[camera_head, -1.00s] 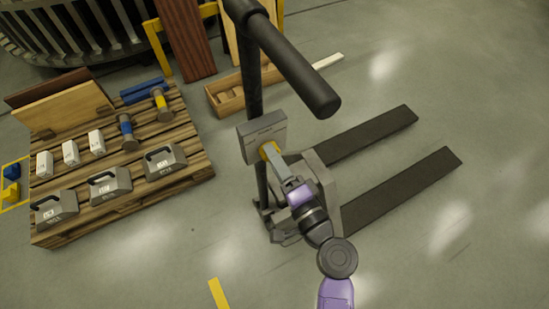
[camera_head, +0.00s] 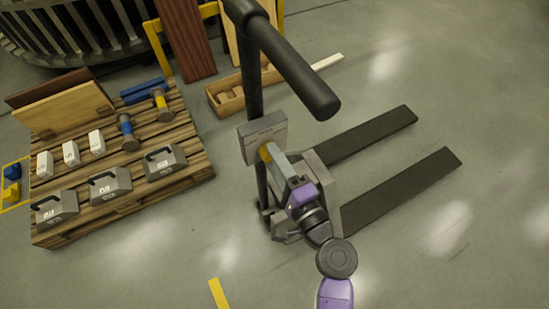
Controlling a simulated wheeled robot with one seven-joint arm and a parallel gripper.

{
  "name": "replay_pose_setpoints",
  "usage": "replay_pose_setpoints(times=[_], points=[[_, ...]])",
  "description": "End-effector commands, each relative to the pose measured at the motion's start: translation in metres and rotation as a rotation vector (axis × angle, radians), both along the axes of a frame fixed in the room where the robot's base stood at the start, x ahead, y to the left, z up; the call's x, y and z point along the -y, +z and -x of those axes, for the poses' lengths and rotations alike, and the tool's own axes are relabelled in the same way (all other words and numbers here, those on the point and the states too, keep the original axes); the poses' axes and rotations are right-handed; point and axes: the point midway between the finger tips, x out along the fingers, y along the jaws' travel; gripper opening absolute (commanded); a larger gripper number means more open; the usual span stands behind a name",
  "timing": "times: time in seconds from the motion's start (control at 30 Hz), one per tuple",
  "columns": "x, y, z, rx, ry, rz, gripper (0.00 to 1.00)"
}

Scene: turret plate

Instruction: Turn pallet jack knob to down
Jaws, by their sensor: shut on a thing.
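The pallet jack stands right of centre, with a black handle (camera_head: 290,72) above and two dark forks (camera_head: 400,190) reaching right. A grey control box (camera_head: 262,137) sits on its upright post. My gripper (camera_head: 272,158) reaches up from the lower right and is shut on the knob. Its fingers hide most of the knob, and I cannot read which setting the knob points to.
A wooden pallet (camera_head: 130,190) with weights, white boxes and hammers lies at left. A wooden crate (camera_head: 232,98) and yellow frame (camera_head: 152,40) stand behind. The floor at front and right is clear.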

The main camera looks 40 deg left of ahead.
Motion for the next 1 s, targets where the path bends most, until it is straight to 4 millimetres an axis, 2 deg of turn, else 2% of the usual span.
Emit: replay_pose_setpoints(times=[0.03,0.13,0.53,1.0], points=[[0.001,-0.001,-0.001,-0.003,-0.003,0.0,0.43],[0.001,-0.001,-0.001,-0.002,-0.003,0.0,0.63],[0.006,-0.001,0.002,-0.001,-0.002,0.001,0.63],[0.067,-0.003,0.026,-0.002,-0.003,0.0,0.63]])
